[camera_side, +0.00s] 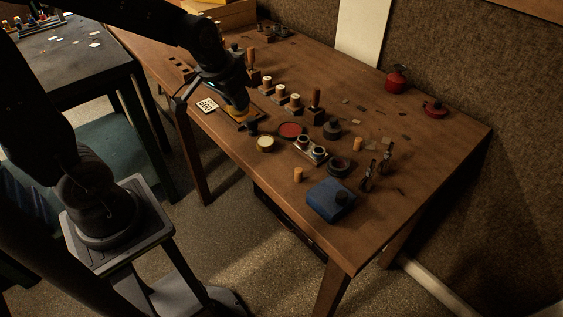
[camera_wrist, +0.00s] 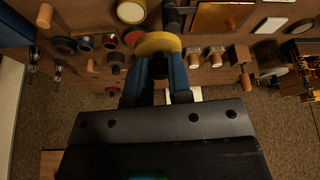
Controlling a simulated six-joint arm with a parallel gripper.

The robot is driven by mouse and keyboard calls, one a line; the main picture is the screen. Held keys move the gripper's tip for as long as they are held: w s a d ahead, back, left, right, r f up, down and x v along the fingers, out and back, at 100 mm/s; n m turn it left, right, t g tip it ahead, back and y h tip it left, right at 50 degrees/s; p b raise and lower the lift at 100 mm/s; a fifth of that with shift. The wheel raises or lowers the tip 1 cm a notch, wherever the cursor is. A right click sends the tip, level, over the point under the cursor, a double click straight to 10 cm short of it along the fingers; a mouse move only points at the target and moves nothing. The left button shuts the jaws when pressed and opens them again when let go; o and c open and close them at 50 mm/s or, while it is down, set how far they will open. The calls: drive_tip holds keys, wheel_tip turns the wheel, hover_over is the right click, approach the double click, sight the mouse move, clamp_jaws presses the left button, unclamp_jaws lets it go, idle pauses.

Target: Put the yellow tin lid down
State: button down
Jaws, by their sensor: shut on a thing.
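The yellow tin lid (camera_wrist: 158,43) is a round disc pinched between the blue fingers of my gripper (camera_wrist: 158,72) in the wrist view. Part of the lid is hidden by the fingers.
The wooden bench (camera_side: 420,160) holds an open round tin with a pale top (camera_side: 265,143), a red disc (camera_side: 291,130), a blue box (camera_side: 330,198) and several wooden-handled tools. A white card (camera_side: 207,105) lies left of my gripper. The right side has clear room.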

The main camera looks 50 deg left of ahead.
hover_over(285, 163)
drive_tip(key=s, duration=0.1)
drive_tip(key=f, duration=0.6)
drive_tip(key=shift+s+d+f, duration=0.1)
drive_tip(key=shift+s+f, duration=0.1)
drive_tip(key=shift+f, duration=2.25)
drive_tip(key=shift+f, duration=0.15)
drive_tip(key=c, duration=1)
unclamp_jaws()
drive_tip(key=shift+c, duration=0.2)
drive_tip(key=a+v, duration=0.1)
drive_tip(key=v, duration=1.1)
drive_tip(key=s+a+r+m+t, duration=0.1)
drive_tip(key=s+a+r, duration=0.3)
drive_tip(key=s+r, duration=0.4)
drive_tip(key=s+m, duration=0.1)
drive_tip(key=s, duration=0.2)
drive_tip(key=shift+h, duration=0.3)
